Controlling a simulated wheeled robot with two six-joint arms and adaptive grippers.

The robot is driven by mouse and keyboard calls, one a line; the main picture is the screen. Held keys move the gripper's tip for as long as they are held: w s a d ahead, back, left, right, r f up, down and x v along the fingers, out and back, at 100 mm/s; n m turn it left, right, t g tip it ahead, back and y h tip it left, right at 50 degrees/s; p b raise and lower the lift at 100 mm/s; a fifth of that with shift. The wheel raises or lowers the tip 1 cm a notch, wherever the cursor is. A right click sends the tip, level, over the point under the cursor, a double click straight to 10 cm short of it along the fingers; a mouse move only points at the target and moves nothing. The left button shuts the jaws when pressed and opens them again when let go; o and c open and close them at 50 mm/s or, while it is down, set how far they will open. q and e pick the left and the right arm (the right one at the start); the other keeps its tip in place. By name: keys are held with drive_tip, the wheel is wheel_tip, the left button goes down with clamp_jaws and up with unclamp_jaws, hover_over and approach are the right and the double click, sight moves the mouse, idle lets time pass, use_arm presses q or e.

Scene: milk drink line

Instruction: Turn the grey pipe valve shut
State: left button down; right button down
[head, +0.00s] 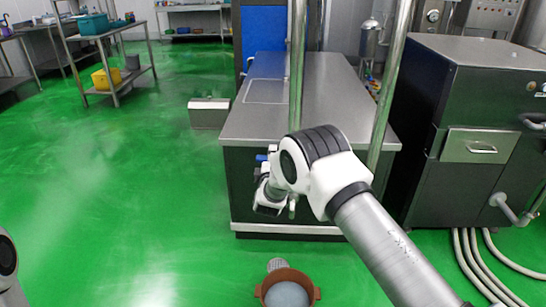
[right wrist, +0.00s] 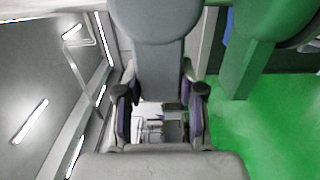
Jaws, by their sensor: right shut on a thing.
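A grey valve part (right wrist: 160,75) comes down from the top of the right wrist view and sits between the two fingers of my right gripper (right wrist: 160,112). The fingers stand on both sides of it and are shut on it. In the head view my right gripper (head: 268,198) is low at the front of the steel cabinet, left of the vertical pipe (head: 297,75). My forearm and wrist hide most of the valve there, so its angle cannot be told. My left gripper is not in view.
The steel-topped cabinet (head: 335,85) stands behind my right arm. A steel machine (head: 480,90) with several white hoses (head: 480,262) is at the right. A brown-rimmed round vessel (head: 262,292) is at the bottom centre.

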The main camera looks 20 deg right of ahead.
drive_tip(key=shift+f, duration=0.1)
idle(0.3)
drive_tip(key=c, duration=0.7)
unclamp_jaws()
drive_tip(key=shift+a, duration=0.1)
drive_tip(key=v, duration=1.2)
